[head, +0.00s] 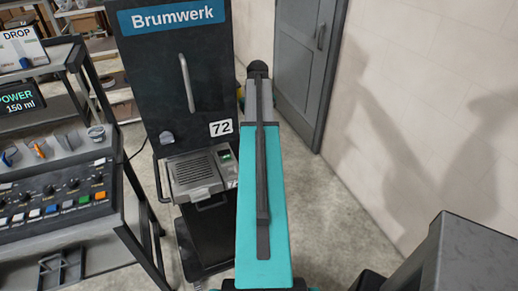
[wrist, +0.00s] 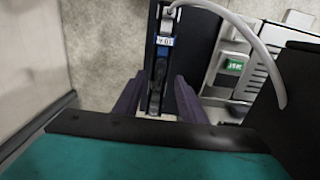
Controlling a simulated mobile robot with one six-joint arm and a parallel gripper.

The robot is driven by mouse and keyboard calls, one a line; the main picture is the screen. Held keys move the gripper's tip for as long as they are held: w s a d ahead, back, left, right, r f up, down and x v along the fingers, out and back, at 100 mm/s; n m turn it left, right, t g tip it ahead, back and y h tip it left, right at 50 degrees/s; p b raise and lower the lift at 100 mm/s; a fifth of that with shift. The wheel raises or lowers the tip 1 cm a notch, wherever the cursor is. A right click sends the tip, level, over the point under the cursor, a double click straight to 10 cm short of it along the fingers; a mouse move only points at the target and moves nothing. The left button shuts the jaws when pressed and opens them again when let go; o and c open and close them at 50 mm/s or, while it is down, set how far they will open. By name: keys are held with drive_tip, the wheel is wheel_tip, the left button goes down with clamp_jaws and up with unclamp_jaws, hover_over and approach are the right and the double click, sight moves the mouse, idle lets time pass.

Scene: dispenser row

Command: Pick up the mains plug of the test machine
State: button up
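The test machine (head: 180,75) is a tall dark cabinet marked Brumwerk and 72, left of my teal arm in the head view. In the wrist view, a pale grey cable (wrist: 262,50) curves from the right to a grey plug-like end (wrist: 169,14) at the top of a narrow black strip (wrist: 154,70). The strip carries a white label and blue parts. My gripper (wrist: 160,82) is open, its two dark purple fingers on either side of the strip's lower part, below the plug-like end. The head view does not show the fingers.
A metal unit with a green switch (wrist: 235,65) is right of the strip; the machine's tray (head: 200,172) shows in the head view. A cart with a control panel (head: 60,195) stands left. A grey door (head: 305,70) and pale wall are right, with bare floor before them.

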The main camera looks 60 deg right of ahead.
drive_tip(key=shift+f, duration=0.15)
drive_tip(key=shift+s+a+f+b, duration=0.1)
drive_tip(key=shift+f+b, duration=0.8)
drive_tip(key=shift+f, duration=0.35)
drive_tip(key=shift+s+a+f+b, duration=0.1)
drive_tip(key=shift+f+b, duration=0.75)
drive_tip(key=shift+f, duration=0.4)
clamp_jaws()
drive_tip(key=shift+d+r, duration=0.1)
drive_tip(key=shift+r, duration=0.1)
wheel_tip(320, 180, up, 10)
drive_tip(key=b, duration=0.3)
drive_tip(key=shift+f, duration=0.15)
